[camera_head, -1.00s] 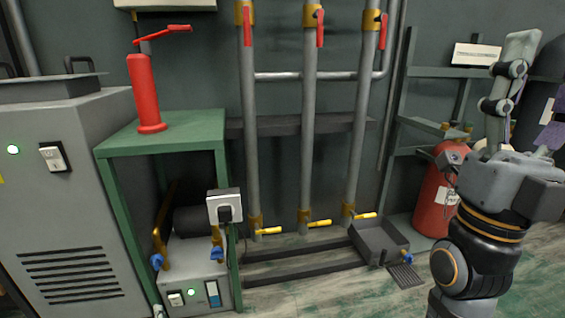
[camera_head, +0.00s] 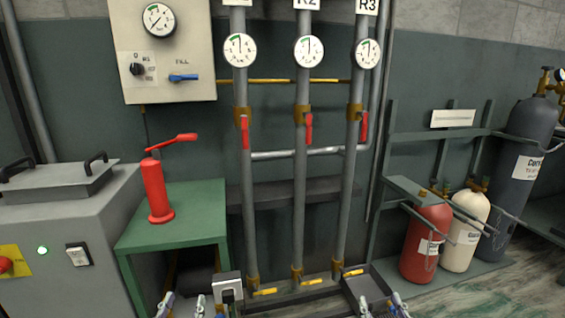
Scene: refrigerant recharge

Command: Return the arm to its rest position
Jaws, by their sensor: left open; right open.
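In the head view my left gripper (camera_head: 182,305) shows only its fingertips at the bottom edge, in front of the green stand. They are spread apart with nothing visible between them. My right gripper (camera_head: 382,305) also shows only its fingertips at the bottom edge, in front of the dark tray. They are apart and look empty. The rest of both arms is below the picture.
A red hand pump (camera_head: 157,190) stands on the green stand (camera_head: 205,197). Three grey pipes carry gauges, red levers and yellow valves. A grey machine (camera_head: 70,245) is at left. Red (camera_head: 425,243), cream (camera_head: 464,230) and dark (camera_head: 515,165) cylinders stand at right.

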